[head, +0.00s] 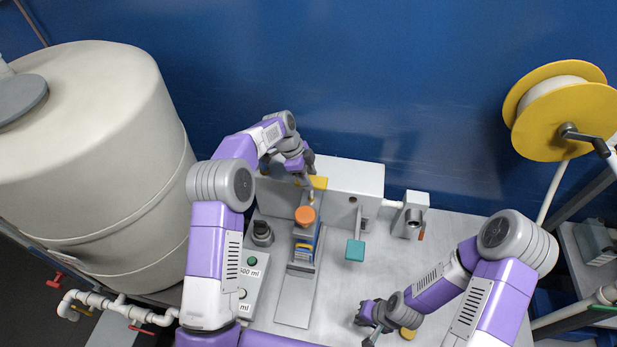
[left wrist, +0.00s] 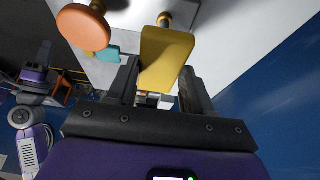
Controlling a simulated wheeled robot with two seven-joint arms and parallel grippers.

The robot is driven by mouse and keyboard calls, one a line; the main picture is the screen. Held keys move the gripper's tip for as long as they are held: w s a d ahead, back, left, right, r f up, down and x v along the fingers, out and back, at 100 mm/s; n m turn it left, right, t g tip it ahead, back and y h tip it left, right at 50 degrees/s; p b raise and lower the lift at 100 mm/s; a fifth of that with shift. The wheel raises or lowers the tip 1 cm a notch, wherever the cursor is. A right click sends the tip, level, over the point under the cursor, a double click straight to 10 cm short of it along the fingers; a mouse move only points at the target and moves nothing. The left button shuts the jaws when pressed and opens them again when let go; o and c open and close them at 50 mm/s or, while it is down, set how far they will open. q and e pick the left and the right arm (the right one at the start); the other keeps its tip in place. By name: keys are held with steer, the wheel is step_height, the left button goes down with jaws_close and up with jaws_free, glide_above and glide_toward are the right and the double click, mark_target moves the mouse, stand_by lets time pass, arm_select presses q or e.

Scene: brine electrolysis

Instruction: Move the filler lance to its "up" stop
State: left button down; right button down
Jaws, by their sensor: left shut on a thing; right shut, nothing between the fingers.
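A yellow handle (head: 319,183) stands at the front of the white-grey housing at the back of the bench. It appears to belong to the filler lance; the lance's lower part cannot be made out. My left gripper (head: 306,168) reaches it from behind and is shut on it. In the left wrist view the yellow handle (left wrist: 163,58) sits between the two fingers of my left gripper (left wrist: 158,84). My right gripper (head: 370,322) is shut and empty, low over the front right of the bench.
An orange round knob (head: 305,214) stands close in front of the yellow handle. A teal block (head: 355,250) hangs from an arm to the right. A grey bracket (head: 411,214) stands further right. A large beige tank (head: 95,150) fills the left. Bench between teal block and right gripper is clear.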

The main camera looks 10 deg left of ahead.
arm_select(q)
steer(key=c, duration=0.7)
jaws_free()
steer(key=shift+w+r, duration=0.1)
steer(key=shift+r, duration=0.2)
steer(key=shift+c, duration=0.2)
steer(key=o, duration=0.3)
steer(key=shift+f, duration=0.1)
steer(key=b+v, duration=0.1)
steer(key=v, duration=0.6)
steer(key=shift+a+r, duration=0.2)
steer(key=shift+r, duration=0.1)
steer(key=shift+f, duration=0.1)
